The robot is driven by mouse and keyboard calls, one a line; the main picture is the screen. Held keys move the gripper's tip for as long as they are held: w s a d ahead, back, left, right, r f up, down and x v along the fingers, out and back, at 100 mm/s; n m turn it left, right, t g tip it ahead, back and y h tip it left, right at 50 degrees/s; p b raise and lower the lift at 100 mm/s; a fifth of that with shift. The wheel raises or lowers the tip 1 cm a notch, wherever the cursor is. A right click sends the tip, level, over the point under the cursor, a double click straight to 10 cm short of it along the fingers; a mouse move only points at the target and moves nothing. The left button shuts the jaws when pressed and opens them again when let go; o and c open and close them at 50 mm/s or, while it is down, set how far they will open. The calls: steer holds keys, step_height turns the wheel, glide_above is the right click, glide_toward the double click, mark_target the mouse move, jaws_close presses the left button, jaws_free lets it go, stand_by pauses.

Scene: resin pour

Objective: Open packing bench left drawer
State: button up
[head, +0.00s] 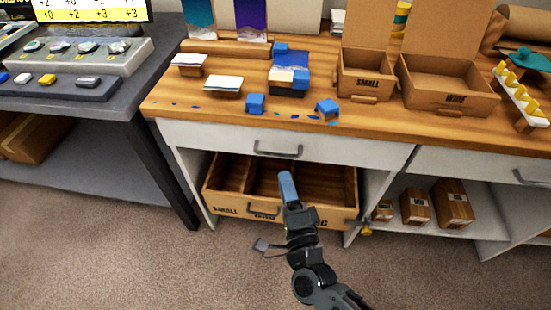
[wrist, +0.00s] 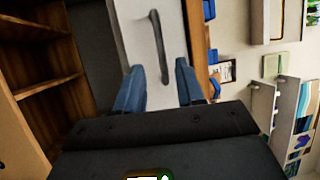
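The packing bench (head: 225,110) has a wooden top and a white left drawer front (head: 205,137), which looks shut and flush. Its grey bar handle (head: 278,152) is at the front's middle. In the wrist view the white drawer front (wrist: 136,30) is turned on its side, with the handle (wrist: 159,45) ahead between my fingers. My gripper (head: 287,185) is below and in front of the handle in the head view. Its two blue fingers (wrist: 158,82) are apart and empty, and appear short of the handle.
Below the drawer is a wooden compartment bin (head: 235,206) with its own handle. Blue cubes (head: 255,103) and cardboard boxes (head: 450,90) stand on the bench top. A dark table (head: 130,100) is at left. Small cartons (head: 453,203) sit on the lower right shelf. Carpet in front is clear.

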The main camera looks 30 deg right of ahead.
steer(key=x, duration=0.7)
jaws_close()
stand_by(0.3)
stand_by(0.3)
